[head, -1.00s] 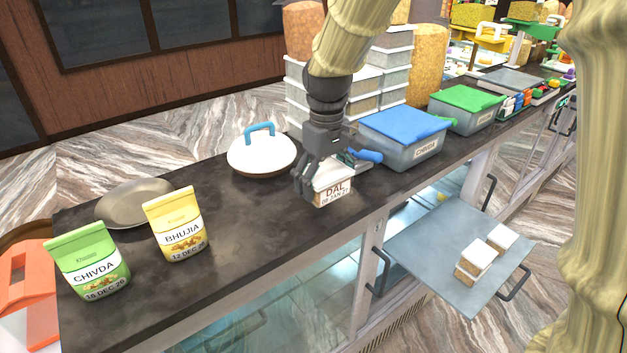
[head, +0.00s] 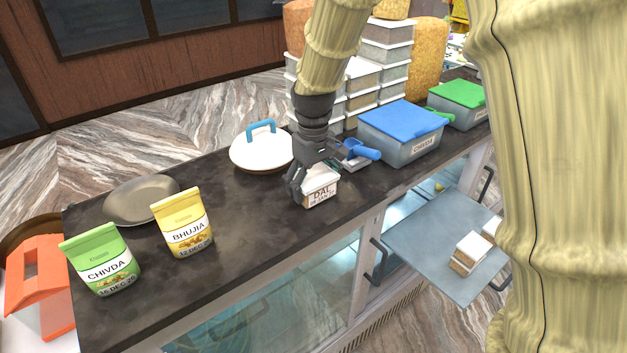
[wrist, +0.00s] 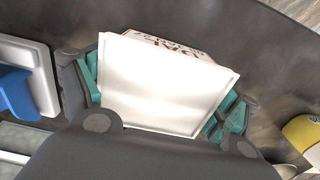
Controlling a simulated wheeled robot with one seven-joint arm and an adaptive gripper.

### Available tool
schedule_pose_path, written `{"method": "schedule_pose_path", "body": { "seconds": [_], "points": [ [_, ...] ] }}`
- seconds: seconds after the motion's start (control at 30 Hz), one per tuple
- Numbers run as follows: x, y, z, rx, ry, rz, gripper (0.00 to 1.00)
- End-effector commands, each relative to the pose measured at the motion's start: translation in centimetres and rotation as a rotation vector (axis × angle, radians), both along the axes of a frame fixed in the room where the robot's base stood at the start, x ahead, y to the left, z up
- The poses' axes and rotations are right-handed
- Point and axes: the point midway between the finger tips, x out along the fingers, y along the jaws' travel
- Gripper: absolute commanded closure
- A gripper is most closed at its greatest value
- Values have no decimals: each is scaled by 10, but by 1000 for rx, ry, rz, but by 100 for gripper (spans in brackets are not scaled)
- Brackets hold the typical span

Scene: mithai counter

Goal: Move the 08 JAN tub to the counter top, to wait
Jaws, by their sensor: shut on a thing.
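The 08 JAN tub is a small tub with a white lid and a front label reading "DAL" above the date (head: 321,194). My gripper (head: 318,178) is shut on it from above, with one finger on each side. In the wrist view the white lid (wrist: 160,88) fills the space between the teal finger pads. The tub is upright at the counter top (head: 250,215), near its front edge. I cannot tell whether its base touches the surface; the underside is hidden.
A blue-handled scoop (head: 362,151) and a blue-lidded bin (head: 403,133) stand right of the tub. A white lid with a blue handle (head: 262,150) is behind. Yellow (head: 183,222) and green (head: 101,260) packets stand left. A pulled-out tray (head: 425,240) holds tubs.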

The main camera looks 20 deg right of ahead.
Motion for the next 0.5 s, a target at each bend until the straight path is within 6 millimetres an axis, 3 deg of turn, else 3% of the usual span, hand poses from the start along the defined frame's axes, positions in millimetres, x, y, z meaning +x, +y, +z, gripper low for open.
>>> {"method": "schedule_pose_path", "body": {
  "seconds": [0.27, 0.3, 0.37, 0.5],
  "points": [
    [0, 0, -3, 0, -1, -1, 40],
    [0, 0, -3, 0, -1, -1, 9],
    [0, 0, -2, 0, -1, -1, 0],
    [0, 0, -2, 0, -1, 0, 0]
  ]
}}
